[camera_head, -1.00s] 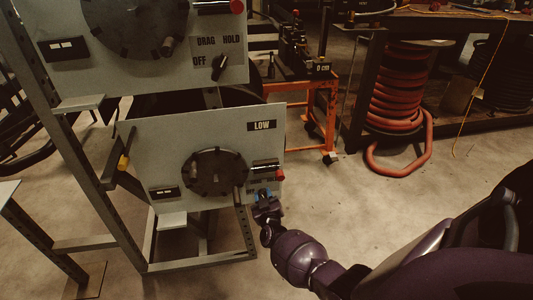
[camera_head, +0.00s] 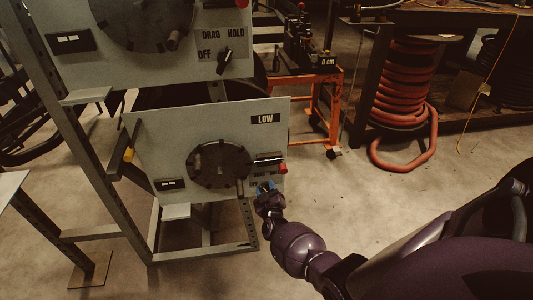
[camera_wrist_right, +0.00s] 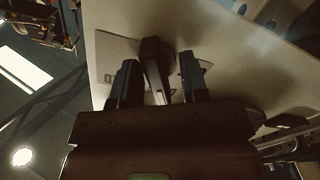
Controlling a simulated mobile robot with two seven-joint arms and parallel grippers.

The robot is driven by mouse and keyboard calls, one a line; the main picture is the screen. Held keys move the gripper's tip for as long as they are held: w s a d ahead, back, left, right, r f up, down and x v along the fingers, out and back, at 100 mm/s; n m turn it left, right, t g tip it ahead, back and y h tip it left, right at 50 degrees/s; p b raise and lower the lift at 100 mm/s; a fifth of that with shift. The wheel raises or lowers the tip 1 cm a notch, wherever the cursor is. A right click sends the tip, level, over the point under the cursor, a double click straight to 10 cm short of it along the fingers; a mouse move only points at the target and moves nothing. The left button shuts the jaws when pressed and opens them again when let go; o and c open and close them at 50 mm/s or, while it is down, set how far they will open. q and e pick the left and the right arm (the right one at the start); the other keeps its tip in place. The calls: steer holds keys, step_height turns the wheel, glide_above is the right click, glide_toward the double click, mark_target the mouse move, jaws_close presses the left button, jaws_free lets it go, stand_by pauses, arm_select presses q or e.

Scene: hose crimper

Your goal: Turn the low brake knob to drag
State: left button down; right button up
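The lower panel (camera_head: 150,140) carries the sign LOW (camera_head: 265,119) and a large dark dial (camera_head: 219,165). My right gripper (camera_head: 266,187) is at the lower right corner of this panel and hides the low brake knob in the head view. In the right wrist view the dark knob (camera_wrist_right: 154,66) stands between the two fingers of my right gripper (camera_wrist_right: 157,78). The fingers are open, with a gap visible on each side of the knob. The label behind it is mostly covered, so its setting cannot be read. My left gripper is not in view.
A red-tipped lever (camera_head: 283,168) sticks out just above my right gripper. The upper panel has a similar knob (camera_head: 225,62) with OFF, DRAG and HOLD marks. An orange stand (camera_head: 312,88) and a red hose coil (camera_head: 403,90) stand behind.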

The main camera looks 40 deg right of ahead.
steer(key=shift+s+a+r, duration=0.1)
steer(key=shift+s+a, duration=0.15)
steer(key=shift+s, duration=0.15)
arm_select(q)
steer(key=p, duration=0.1)
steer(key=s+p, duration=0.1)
steer(key=p, duration=0.1)
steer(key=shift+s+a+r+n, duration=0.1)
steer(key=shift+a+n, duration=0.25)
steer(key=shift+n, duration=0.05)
arm_select(e)
steer(key=v, duration=1)
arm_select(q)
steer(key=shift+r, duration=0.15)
arm_select(e)
steer(key=shift+a, duration=0.1)
